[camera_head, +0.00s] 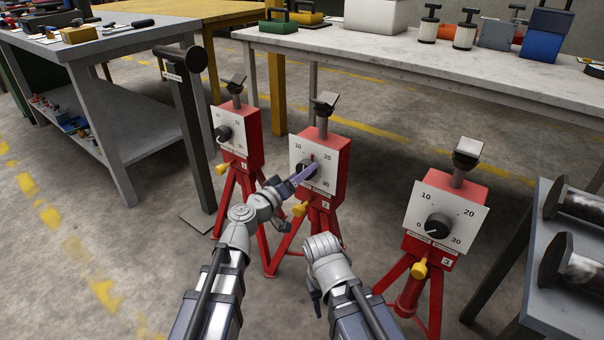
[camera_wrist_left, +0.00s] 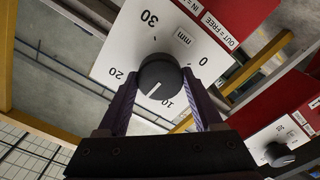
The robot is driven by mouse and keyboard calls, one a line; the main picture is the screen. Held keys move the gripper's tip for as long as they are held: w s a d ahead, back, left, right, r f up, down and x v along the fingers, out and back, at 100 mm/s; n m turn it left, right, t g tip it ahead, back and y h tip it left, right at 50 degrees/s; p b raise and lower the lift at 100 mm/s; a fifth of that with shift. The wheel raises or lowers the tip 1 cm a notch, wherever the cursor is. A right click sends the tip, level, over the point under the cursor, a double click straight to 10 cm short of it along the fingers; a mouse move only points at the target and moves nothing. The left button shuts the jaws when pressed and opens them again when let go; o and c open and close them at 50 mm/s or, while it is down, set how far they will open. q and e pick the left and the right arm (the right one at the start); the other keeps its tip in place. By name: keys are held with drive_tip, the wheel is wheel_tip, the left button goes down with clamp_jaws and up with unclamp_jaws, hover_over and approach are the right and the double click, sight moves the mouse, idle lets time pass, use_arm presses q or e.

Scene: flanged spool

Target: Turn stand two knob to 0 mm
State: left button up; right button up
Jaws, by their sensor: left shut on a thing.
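Stand two (camera_head: 335,150) is a red box on red tripod legs, with a white dial plate marked 10, 20 and 30. My left gripper (camera_head: 306,174) is at its dial, its fingers partly covering the dark knob. In the left wrist view, the round black knob (camera_wrist_left: 160,76) sits between the two purple fingers (camera_wrist_left: 163,100), which are shut on it. The knob's white mark points between 10 and 20, closer to 10; the 0 lies to the right. A yellow lever (camera_head: 300,209) sits below the dial. My right gripper (camera_head: 314,290) is low, in front of stand two; its fingers are unclear.
Stand one (camera_head: 252,136) is at the left and stand three (camera_head: 479,196) at the right, each with its own dial. A dark post (camera_head: 190,130) stands left of stand one. A long white-topped table (camera_head: 400,60) is behind. A grey rack (camera_head: 570,290) is at the right.

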use_arm(q)
drive_tip(key=n, duration=2.7)
drive_tip(key=shift+n, duration=0.3)
idle(0.3)
drive_tip(key=o, duration=1.4)
drive_tip(key=shift+c, duration=0.2)
drive_tip(key=shift+s, duration=0.15)
